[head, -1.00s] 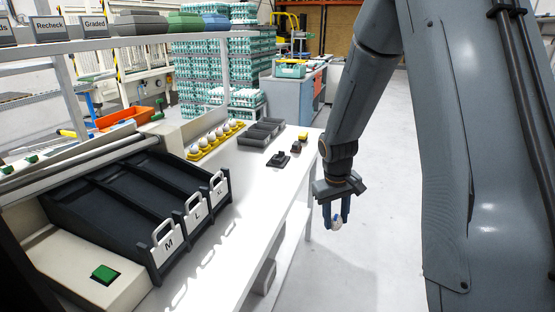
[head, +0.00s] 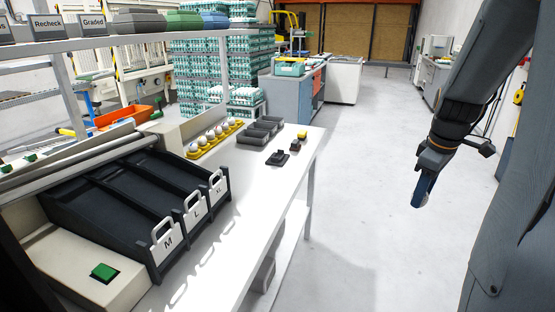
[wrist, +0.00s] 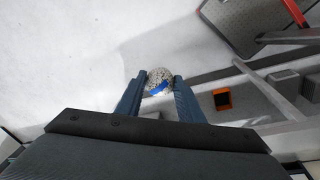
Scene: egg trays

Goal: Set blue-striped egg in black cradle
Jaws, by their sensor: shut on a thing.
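My gripper (head: 421,200) is out over the floor, to the right of the table and apart from it. In the wrist view my gripper (wrist: 158,88) is shut on a pale speckled egg (wrist: 157,76) with a blue band, held between the two blue fingers. In the head view the egg is mostly hidden by the fingers. A small black cradle (head: 278,158) stands on the white table near its right edge, well to the left of my gripper; it looks empty.
On the white table (head: 250,188), a yellow tray (head: 193,153) holds several eggs, beside grey open trays (head: 252,141). A small yellow-topped dark item (head: 302,134) is behind the cradle. Black sorting chutes (head: 112,208) fill the left. The floor (head: 370,150) between table and gripper is clear.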

